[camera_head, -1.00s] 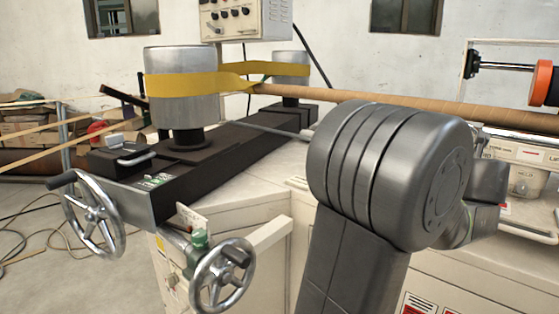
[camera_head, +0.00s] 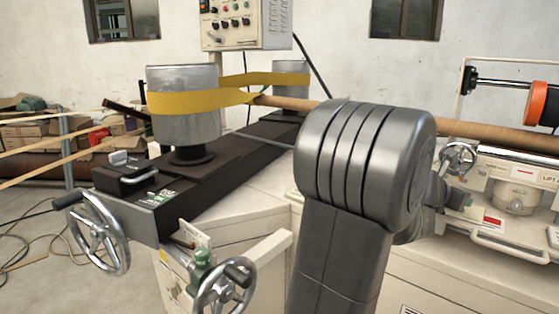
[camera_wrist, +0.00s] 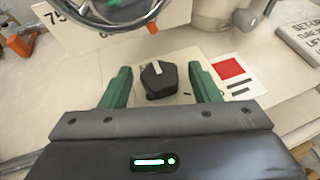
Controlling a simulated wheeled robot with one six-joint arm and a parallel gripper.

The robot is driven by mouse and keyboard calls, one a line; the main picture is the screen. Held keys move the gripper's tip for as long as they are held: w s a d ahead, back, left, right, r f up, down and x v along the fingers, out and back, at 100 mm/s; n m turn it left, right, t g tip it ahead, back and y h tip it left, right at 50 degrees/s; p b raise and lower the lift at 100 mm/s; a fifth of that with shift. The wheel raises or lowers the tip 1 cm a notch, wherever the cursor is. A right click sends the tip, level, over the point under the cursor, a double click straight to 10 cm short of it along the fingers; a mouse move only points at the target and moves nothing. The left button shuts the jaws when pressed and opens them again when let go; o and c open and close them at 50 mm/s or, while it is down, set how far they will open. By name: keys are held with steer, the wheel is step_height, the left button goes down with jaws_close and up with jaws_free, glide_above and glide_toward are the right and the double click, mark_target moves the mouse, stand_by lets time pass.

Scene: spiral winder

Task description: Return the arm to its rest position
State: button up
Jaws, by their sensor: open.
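My arm (camera_head: 350,200) shows in the head view as a large grey joint and link in front of the winder. In the head view my gripper is hidden behind this joint. In the wrist view my gripper (camera_wrist: 160,80) has its two green fingers spread apart, with nothing held. A black knob (camera_wrist: 159,78) with a light pointer mark shows between the fingers on a pale panel. I cannot tell how far the fingers are from it.
The winder's black bed (camera_head: 215,175) carries two metal drums with a yellow belt (camera_head: 190,101). Handwheels (camera_head: 100,235) stand at front left, and a small one (camera_head: 458,157) is right of my arm. A brown tube (camera_head: 480,134) runs behind my arm. A control box (camera_head: 245,22) hangs at the back.

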steer(key=shift+w+a+r+m+g+h+p, duration=0.15)
steer(key=shift+m+g+h+p, duration=0.35)
steer(key=shift+m+g+p, duration=1)
steer(key=shift+w+r+m+g+h+p, duration=0.15)
steer(key=shift+m+g+h+p, duration=0.55)
steer(key=shift+p, duration=1.6)
steer(key=shift+w+f+m+g+p, duration=0.1)
steer(key=shift+f+m+g+p, duration=0.1)
steer(key=shift+m+g+p, duration=0.55)
